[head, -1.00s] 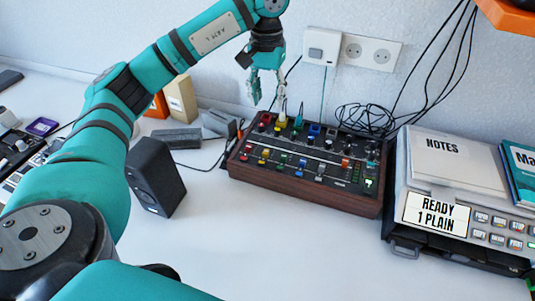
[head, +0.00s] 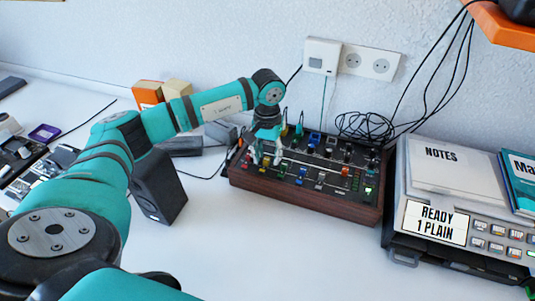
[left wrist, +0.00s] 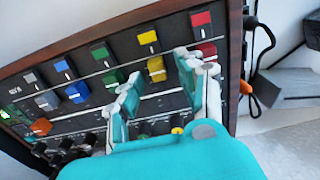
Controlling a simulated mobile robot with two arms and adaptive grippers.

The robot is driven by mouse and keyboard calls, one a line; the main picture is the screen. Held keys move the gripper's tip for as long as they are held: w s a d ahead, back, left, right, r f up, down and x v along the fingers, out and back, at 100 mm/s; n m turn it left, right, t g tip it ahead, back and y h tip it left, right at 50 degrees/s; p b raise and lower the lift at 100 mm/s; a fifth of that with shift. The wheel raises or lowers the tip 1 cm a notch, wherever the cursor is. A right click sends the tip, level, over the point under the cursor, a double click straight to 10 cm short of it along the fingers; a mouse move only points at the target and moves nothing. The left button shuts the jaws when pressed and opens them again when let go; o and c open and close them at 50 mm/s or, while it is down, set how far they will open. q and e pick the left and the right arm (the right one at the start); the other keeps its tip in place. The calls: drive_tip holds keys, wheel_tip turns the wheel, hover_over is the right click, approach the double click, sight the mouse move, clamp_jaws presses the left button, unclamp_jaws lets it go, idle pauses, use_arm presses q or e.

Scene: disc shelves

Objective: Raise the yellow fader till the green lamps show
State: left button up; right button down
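The yellow fader (left wrist: 157,69) is a small yellow cap on the dark mixer panel (head: 325,190). A yellow square (left wrist: 147,38) lies in line with it on the panel. My left gripper (head: 266,159) is low over the left part of the mixer. In the left wrist view its fingertips (left wrist: 160,72) are apart, one on each side of the yellow fader, with gaps showing. In the head view the gripper hides most of this fader. A small green glow (head: 367,191) shows at the mixer's right end. My right gripper is not in view.
Red (left wrist: 206,50) and green (left wrist: 113,78) faders flank the yellow one closely. Several knobs stand behind the faders. A dark speaker (head: 157,187) stands left of the mixer, and a grey device reading READY 1 PLAIN (head: 436,221) stands right. The white table in front is clear.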

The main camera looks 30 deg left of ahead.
use_arm(q)
drive_tip(key=shift+f, duration=0.1)
clamp_jaws()
idle(0.5)
